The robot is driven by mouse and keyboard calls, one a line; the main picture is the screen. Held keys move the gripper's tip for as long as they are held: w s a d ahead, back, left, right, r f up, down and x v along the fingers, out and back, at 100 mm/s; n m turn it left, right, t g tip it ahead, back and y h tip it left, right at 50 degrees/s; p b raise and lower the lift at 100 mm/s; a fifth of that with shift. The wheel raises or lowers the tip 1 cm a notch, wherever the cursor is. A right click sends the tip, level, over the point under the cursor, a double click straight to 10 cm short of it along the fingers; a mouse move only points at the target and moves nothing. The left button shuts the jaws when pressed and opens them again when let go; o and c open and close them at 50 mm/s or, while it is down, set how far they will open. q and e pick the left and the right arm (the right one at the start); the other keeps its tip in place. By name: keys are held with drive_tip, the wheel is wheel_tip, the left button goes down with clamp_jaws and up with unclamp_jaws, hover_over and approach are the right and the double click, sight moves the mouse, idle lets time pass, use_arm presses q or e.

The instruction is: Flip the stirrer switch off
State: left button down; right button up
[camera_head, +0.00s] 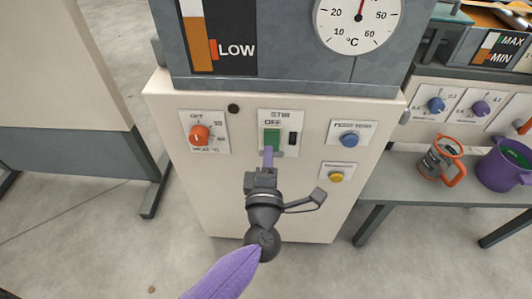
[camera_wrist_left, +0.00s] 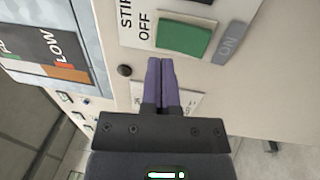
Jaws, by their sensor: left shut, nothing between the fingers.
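The stirrer switch is a green rocker (camera_head: 272,137) on a white plate on the cream cabinet front, under the letters STIR and OFF. It also shows in the left wrist view (camera_wrist_left: 184,37), between the OFF lettering and a grey ON label (camera_wrist_left: 232,43). My left gripper (camera_head: 268,152) is shut and empty, its purple fingers pointing at the switch and overlapping its lower edge in the head view. In the left wrist view the fingertips (camera_wrist_left: 161,62) appear just beside the rocker; whether they touch it cannot be told. My right gripper is not in view.
An orange knob (camera_head: 199,134) sits left of the switch, with a black round button (camera_head: 233,108) between. Blue (camera_head: 349,140) and yellow (camera_head: 336,177) buttons are to the right. A dial gauge (camera_head: 358,20) is above. A bench (camera_head: 400,190) at right holds an orange-handled jug and purple pot.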

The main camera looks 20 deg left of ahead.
use_arm(q)
drive_tip(key=r+p+v, duration=0.2)
drive_tip(key=p+v, duration=0.1)
drive_tip(key=v, duration=0.7)
drive_tip(key=shift+s+r, duration=0.25)
drive_tip(key=shift+s, duration=0.05)
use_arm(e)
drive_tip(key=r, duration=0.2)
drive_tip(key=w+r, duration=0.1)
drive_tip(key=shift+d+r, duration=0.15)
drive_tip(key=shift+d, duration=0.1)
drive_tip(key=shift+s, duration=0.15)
use_arm(q)
drive_tip(key=shift+d, duration=0.1)
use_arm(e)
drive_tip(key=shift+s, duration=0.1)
